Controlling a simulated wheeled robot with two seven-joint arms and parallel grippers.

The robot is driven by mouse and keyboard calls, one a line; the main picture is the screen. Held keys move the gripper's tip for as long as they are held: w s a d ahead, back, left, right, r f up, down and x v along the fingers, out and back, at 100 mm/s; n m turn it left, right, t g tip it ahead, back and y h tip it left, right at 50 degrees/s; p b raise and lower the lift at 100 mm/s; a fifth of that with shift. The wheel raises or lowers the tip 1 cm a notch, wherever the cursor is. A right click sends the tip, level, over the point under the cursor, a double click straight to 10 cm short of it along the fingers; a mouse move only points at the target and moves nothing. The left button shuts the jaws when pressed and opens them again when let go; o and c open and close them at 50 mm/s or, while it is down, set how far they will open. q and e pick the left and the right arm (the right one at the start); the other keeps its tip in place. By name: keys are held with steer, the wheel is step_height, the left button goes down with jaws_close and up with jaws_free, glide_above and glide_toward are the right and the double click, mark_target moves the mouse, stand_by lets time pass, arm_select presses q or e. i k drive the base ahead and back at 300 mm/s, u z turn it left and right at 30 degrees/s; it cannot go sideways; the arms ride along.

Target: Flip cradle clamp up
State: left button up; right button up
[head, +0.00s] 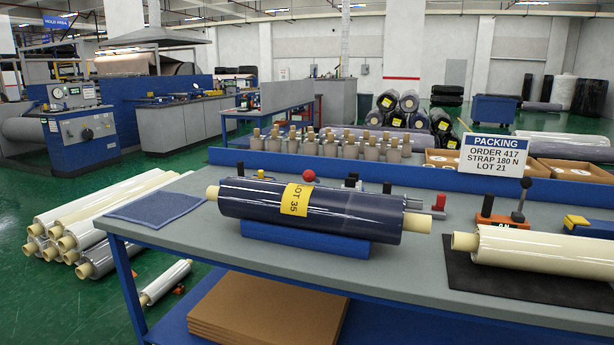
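A dark blue wrapped roll (330,207) with a yellow LOT 35 label (296,199) lies across a blue cradle (305,238) on the grey bench. Pale core ends stick out at both sides. Behind the roll, a red ball knob (309,176) and several black-tipped parts (351,180) show above its top edge. A red-ended part (439,202) stands just behind the roll's right end. The roll hides the lower parts, so I cannot tell which is the clamp or how it is set. Neither gripper is in view.
A cream roll (545,246) lies on a black mat (465,276) at the right, with an orange device (500,218) behind it. A packing sign (494,155) stands at the back. A blue cloth (155,208) lies at the left. The bench front (425,275) is clear.

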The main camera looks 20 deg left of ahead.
mark_target(308, 175)
steer(key=k, duration=0.7)
steer(key=u, duration=0.35)
steer(key=i, duration=1.6)
steer(key=z, duration=0.8)
